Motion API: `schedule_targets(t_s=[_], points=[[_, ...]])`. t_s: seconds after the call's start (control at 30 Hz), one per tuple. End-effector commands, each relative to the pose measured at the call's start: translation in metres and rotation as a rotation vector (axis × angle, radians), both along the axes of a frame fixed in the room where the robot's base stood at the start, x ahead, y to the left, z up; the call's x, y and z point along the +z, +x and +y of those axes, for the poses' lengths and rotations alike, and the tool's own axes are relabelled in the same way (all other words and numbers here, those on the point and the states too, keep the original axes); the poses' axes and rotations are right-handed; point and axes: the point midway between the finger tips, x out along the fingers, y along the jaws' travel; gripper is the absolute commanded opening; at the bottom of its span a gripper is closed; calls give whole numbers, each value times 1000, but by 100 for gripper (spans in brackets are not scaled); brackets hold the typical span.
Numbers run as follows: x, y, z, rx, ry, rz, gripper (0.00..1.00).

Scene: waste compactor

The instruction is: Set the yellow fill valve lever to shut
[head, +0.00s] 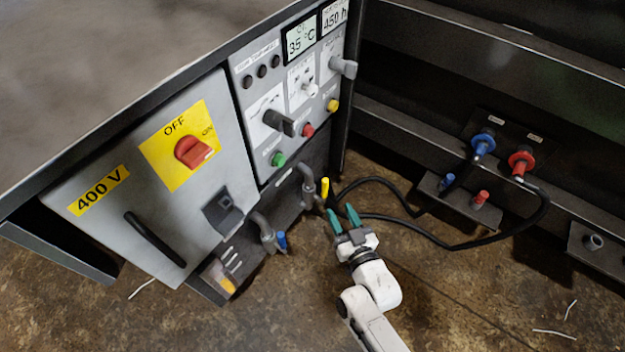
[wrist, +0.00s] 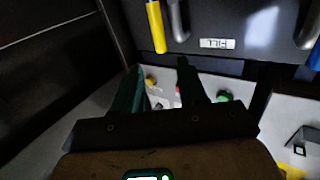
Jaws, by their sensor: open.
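The yellow fill valve lever (head: 325,188) is at the lower right of the machine front, beside a grey bent pipe. It points roughly up in the head view. In the wrist view the yellow lever (wrist: 155,26) shows at the top, just beyond the fingertips and a little left of their middle. My gripper (head: 343,213) has teal fingers, spread apart with nothing between them. It is just below and right of the lever, and I see no contact. In the wrist view my gripper (wrist: 160,66) points toward the dark panel with the upside-down FILL label (wrist: 217,43).
A blue-handled valve (head: 281,240) is lower left of the lever. Black hoses (head: 400,190) run close behind and right of my gripper to blue (head: 483,143) and red (head: 521,161) couplings. The control panel with buttons (head: 308,130) is above. Floor in front is open.

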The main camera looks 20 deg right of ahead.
Motion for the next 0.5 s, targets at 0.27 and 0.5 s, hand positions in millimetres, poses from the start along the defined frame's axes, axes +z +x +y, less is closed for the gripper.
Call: schedule_targets(t_s=[0.27,0.5], points=[[0,30,1,-3,0,-13,42],[-1,74,3,-2,-1,-11,42]])
